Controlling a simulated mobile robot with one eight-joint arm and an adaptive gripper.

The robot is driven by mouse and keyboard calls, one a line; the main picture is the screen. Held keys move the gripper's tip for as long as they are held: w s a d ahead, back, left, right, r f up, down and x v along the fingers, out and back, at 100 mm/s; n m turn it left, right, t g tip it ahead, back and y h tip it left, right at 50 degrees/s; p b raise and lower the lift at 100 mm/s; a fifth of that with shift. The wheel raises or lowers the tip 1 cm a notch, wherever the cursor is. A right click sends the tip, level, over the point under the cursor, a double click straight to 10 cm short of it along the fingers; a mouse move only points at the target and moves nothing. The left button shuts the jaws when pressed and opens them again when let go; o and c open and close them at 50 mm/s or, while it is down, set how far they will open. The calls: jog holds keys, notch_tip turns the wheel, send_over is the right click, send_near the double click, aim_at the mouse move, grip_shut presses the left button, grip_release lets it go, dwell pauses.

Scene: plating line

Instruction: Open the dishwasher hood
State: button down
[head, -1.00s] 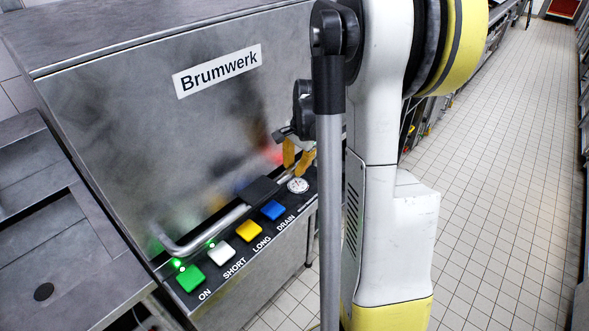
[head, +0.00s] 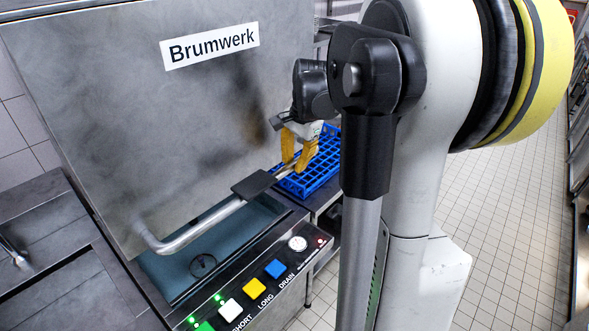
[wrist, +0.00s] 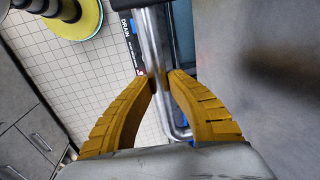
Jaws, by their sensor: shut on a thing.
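The dishwasher hood (head: 180,110) is a large grey metal box with a Brumwerk label, seen in the head view. My gripper (head: 296,166), with yellow fingers, is shut on the right part of the handle. In the wrist view the fingers (wrist: 162,84) sit on either side of the metal bar (wrist: 152,50).
The control panel (head: 312,253) has coloured buttons and a round gauge (head: 297,243). A blue rack (head: 320,172) stands on a surface behind the gripper. A metal sink counter (head: 45,215) is on the left. Tiled floor (head: 510,200) lies open on the right.

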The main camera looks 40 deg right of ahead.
jog(key=shift+r+p, duration=0.35)
jog(key=shift+r, duration=0.6)
jog(key=c, duration=1.2)
grip_release()
jog(key=shift+c, duration=0.2)
notch_tip(320, 180, up, 12)
jog(key=s, duration=0.2)
jog(key=shift+s, duration=0.15)
jog(key=shift+f, duration=0.15)
